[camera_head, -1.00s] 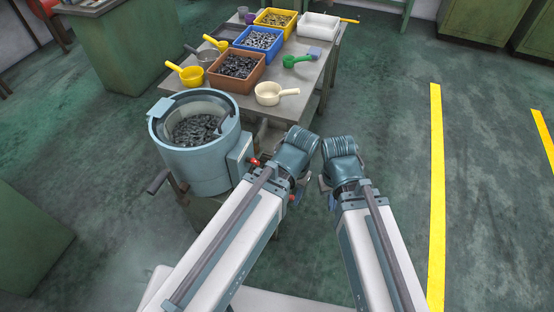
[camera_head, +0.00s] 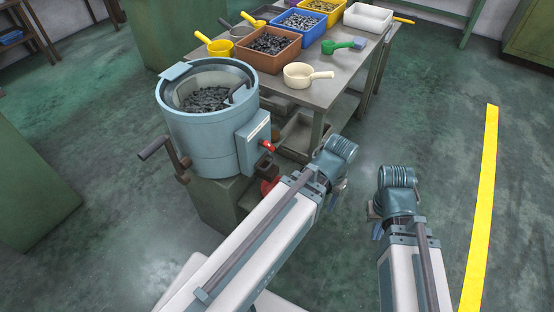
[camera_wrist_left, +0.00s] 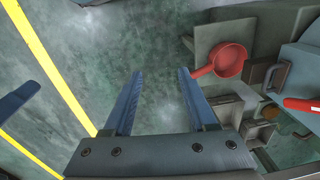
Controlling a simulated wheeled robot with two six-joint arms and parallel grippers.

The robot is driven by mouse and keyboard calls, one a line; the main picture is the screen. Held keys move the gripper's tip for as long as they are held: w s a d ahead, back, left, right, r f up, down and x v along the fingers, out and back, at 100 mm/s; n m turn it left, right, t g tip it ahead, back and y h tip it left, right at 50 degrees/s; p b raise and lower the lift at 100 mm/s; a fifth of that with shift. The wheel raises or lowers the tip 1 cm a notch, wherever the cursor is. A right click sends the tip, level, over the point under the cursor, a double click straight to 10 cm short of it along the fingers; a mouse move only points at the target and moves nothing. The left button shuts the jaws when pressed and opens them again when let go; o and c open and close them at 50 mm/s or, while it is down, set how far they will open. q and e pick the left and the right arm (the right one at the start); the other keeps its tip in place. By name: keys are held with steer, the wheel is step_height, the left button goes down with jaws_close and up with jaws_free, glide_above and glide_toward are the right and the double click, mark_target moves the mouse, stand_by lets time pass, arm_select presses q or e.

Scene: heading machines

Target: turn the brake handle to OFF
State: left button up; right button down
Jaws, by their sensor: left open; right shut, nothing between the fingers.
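A blue-grey drum feeder (camera_head: 205,140) stands left of centre with a box (camera_head: 252,140) on its right side. A red-gripped handle (camera_head: 268,147) sticks out of this box; its setting is too small to read. A red grip also shows at the right edge of the left wrist view (camera_wrist_left: 302,105). My left gripper is right of the feeder, mostly hidden behind its wrist in the head view. In its wrist view the left gripper (camera_wrist_left: 161,72) is open and empty, apart from the red grip. My right gripper (camera_head: 375,222) is shut and empty, farther right above the floor.
A dark crank-like lever (camera_head: 155,148) stands at the feeder's left. A red scoop (camera_wrist_left: 228,60) lies low beside the feeder. The table (camera_head: 328,88) behind holds parts bins and scoops. Floor is open on the right up to the yellow line (camera_head: 482,200).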

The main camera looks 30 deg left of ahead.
arm_select(q)
steer(key=w+a+f+n+y+b, duration=0.1)
steer(key=a+f+b, duration=0.1)
steer(key=f+b, duration=0.55)
steer(key=w+a+f+n+b, duration=0.1)
steer(key=w+a+f+b, duration=0.15)
steer(key=f+b, duration=0.45)
steer(key=n+t+y+b, duration=0.1)
steer(key=n+y+b, duration=0.6)
steer(key=n+y, duration=1.25)
glide_toward(271, 147)
steer(key=a+r+n+h, duration=0.1)
steer(key=a, duration=0.2)
steer(key=a+r+n+h, duration=0.1)
steer(key=a, duration=0.3)
steer(key=a+n+h, duration=0.1)
steer(key=a, duration=0.2)
steer(key=shift+w+a+r, duration=0.25)
steer(key=shift+w+r, duration=0.05)
steer(key=shift+r, duration=0.1)
jaws_close()
